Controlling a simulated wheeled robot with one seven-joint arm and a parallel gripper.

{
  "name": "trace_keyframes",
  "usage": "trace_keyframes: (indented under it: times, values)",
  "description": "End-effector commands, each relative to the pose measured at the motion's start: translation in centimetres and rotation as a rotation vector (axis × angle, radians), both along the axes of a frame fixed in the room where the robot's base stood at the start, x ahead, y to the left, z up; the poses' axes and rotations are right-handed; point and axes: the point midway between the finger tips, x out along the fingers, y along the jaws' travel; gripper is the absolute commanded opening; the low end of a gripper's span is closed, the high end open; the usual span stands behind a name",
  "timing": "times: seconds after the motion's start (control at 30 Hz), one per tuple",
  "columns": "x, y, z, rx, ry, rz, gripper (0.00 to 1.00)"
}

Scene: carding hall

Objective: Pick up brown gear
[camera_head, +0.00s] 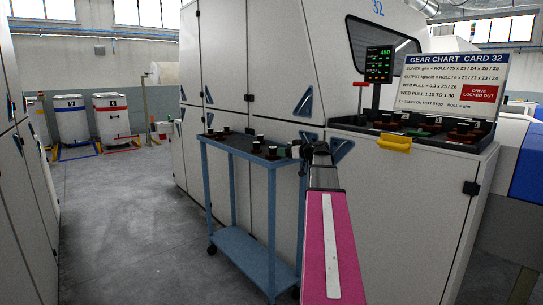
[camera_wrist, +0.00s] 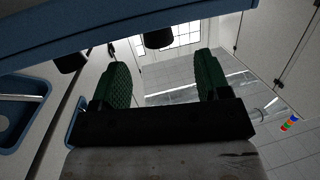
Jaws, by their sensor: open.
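Several small dark gears with pale-topped hubs stand on the blue trolley's top (camera_head: 240,146); their colours are hard to tell at this size. Brown-looking gears (camera_head: 385,124) sit in the dark tray on the machine at the right. I cannot tell which one is the task's brown gear. My gripper (camera_head: 297,151) is at the right end of the trolley top, beside the gears there, and partly hides that end. In the wrist view my gripper (camera_wrist: 162,68) is open, its two green pads apart with nothing held. A black round part (camera_wrist: 158,39) shows beyond and between the pads.
The blue trolley edge (camera_wrist: 190,14) crosses the top of the wrist view. Grey machine panels (camera_head: 235,80) stand close behind the trolley. A yellow block (camera_head: 395,144) juts from the tray front. Open floor (camera_head: 110,220) lies to the left.

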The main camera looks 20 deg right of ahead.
Motion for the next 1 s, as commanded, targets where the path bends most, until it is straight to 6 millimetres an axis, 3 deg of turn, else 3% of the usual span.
trace_keyframes:
  times: [0.1, 0.37, 0.67, 0.93, 0.97, 1.0]
  values:
    - [1.8, 0.9, -0.3, 0.001, 0.002, 0.002, 0.69]
    - [3.3, 1.9, -0.6, 0.001, 0.002, 0.002, 0.69]
    - [6.8, 3.6, -1.2, 0.001, 0.002, 0.002, 0.69]
    - [7.1, 3.9, -1.3, 0.0, 0.001, 0.0, 0.69]
    - [7.1, 3.9, -1.3, 0.0, 0.001, 0.0, 0.66]
    - [7.1, 3.9, -1.3, 0.0, 0.001, 0.0, 0.53]
